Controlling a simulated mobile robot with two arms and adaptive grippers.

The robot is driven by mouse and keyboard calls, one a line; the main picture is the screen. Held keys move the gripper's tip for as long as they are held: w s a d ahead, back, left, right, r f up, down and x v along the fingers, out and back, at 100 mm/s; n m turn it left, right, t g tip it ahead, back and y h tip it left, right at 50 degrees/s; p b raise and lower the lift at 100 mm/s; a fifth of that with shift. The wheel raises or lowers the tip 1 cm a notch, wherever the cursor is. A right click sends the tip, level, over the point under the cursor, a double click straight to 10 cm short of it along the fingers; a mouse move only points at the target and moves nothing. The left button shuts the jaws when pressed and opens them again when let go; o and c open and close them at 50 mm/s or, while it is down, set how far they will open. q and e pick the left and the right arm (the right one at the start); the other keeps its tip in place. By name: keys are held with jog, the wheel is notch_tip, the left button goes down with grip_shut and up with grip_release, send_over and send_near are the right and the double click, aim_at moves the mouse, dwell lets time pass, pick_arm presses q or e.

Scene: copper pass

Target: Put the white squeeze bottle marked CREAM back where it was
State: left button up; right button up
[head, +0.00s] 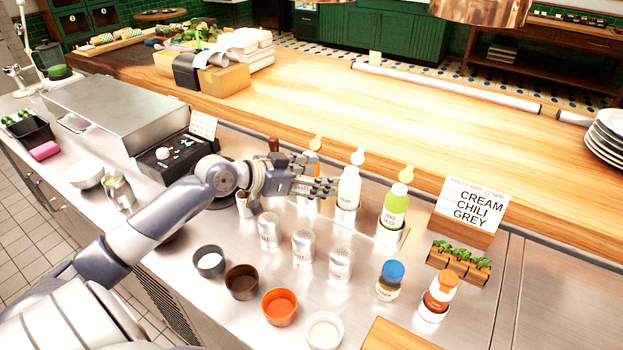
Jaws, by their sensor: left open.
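A white squeeze bottle (348,190) stands upright in the row at the back of the steel counter, in what looks like a metal holder. Its label is too small to read for certain. My left gripper (328,187) is open, with its fingertips just left of this bottle; I cannot tell whether they touch it. A green squeeze bottle (394,208) stands to the right. Something orange (315,171) shows behind my gripper, mostly hidden. A card (475,205) reads CREAM, CHILI, GREY. My right gripper is not in view.
Metal shakers (303,246) and small bowls (279,307) stand in front of the bottle row. A blue-capped jar (390,281) and an orange-topped bottle (438,297) stand at front right. The wooden ledge (450,130) is largely clear.

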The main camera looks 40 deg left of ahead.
pick_arm(q)
jog(key=shift+v, duration=0.8)
